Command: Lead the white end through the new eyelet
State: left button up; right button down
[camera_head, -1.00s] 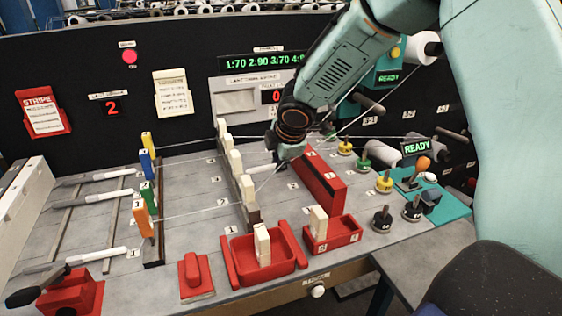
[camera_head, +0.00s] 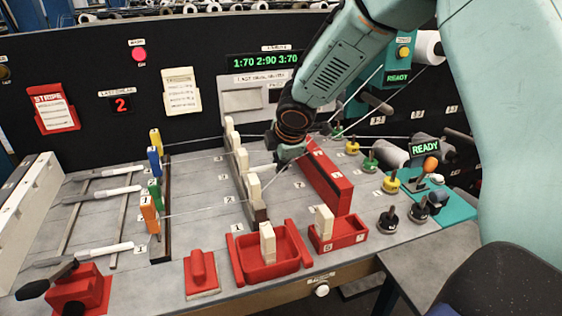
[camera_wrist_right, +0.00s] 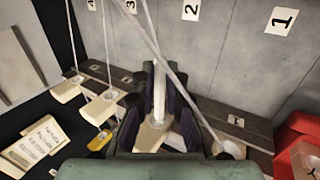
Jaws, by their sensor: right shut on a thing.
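My right gripper (camera_head: 284,160) reaches down from the upper right, just right of a row of cream eyelet blocks (camera_head: 242,160) on a dark rail. In the right wrist view its dark fingers (camera_wrist_right: 160,108) are closed around a white strand, the white end (camera_wrist_right: 158,85). A cream eyelet block (camera_wrist_right: 150,136) shows just below the fingertips; I cannot tell whether the strand passes through it. Another eyelet (camera_wrist_right: 228,148) lies to the right, and two more (camera_wrist_right: 97,107) to the left. My left gripper is not in view.
A long red block (camera_head: 328,175) stands right of the gripper. A red tray (camera_head: 242,262) and a smaller red box (camera_head: 345,238) stand in front. Coloured clips (camera_head: 150,212) stand on the left. White threads cross the table, and weighted pegs (camera_head: 388,220) stand on the right.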

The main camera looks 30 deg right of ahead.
aim_at(256, 170)
jog(key=shift+s, duration=0.1)
jog(key=shift+a, duration=0.1)
jog(key=shift+a, duration=0.15)
jog(key=shift+w+a, duration=0.2)
jog(key=shift+a, duration=0.95)
jog(key=shift+w, duration=0.1)
jog(key=shift+w+a+p, duration=0.2)
jog(key=shift+a+p, duration=0.15)
jog(key=shift+a, duration=0.45)
jog(key=shift+w+a+p, duration=0.15)
jog(key=shift+a+p, duration=0.2)
jog(key=shift+a, duration=0.4)
jog(key=c, duration=1.3)
grip_release()
